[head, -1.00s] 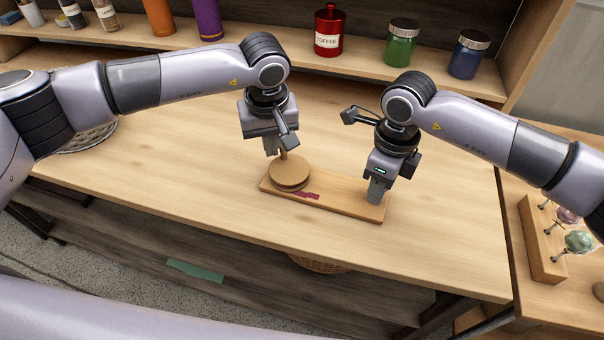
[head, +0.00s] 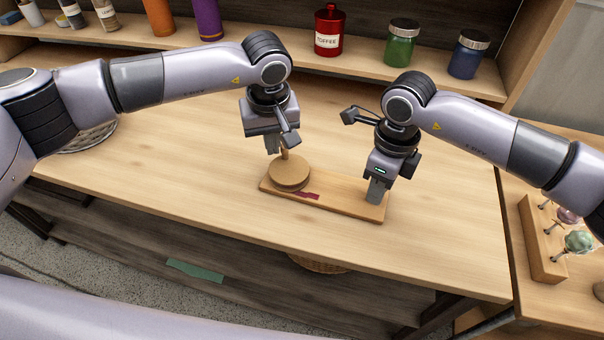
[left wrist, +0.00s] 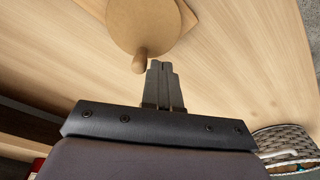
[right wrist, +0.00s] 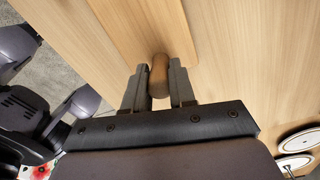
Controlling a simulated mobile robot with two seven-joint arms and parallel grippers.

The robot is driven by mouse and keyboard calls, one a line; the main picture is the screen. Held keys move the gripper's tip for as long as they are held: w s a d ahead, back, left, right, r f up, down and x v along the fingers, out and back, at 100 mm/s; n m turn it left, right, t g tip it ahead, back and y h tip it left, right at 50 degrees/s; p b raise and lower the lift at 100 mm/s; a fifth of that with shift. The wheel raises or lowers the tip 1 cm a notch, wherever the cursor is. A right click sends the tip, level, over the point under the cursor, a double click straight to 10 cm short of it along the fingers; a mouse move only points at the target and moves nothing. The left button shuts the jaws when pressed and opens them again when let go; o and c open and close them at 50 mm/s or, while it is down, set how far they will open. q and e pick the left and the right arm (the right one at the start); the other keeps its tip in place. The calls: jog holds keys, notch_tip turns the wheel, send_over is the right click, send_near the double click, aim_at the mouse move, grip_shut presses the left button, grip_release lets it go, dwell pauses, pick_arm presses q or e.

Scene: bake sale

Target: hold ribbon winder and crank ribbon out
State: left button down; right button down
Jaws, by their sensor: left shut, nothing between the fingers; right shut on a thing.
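The ribbon winder has a flat wooden base board (head: 345,203) on the table, with a round wooden disc (head: 289,176) at its left end. A small upright crank knob (head: 284,153) stands on the disc; it also shows in the left wrist view (left wrist: 139,63). A short dark red ribbon (head: 308,195) lies on the board beside the disc. My left gripper (head: 271,150) is shut and empty, its fingertips right beside the knob; contact is unclear. My right gripper (head: 376,196) is shut on a wooden peg (right wrist: 159,75) at the board's right end.
A shelf behind holds a red toffee tin (head: 328,32), a green jar (head: 401,45) and a blue jar (head: 468,56). A wicker basket (head: 92,140) is at the left. A wooden stand (head: 541,240) with pops is on the right. The table's front is clear.

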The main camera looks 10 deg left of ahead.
pick_arm(q)
jog(key=shift+r, duration=0.1)
pick_arm(e)
jog(key=shift+f, duration=0.1)
pick_arm(q)
jog(key=shift+r, duration=1.65)
jog(key=shift+a, duration=0.1)
jog(key=shift+s+a, duration=0.3)
jog(key=shift+s, duration=0.2)
jog(key=shift+f, duration=0.1)
jog(key=shift+f, duration=1.7)
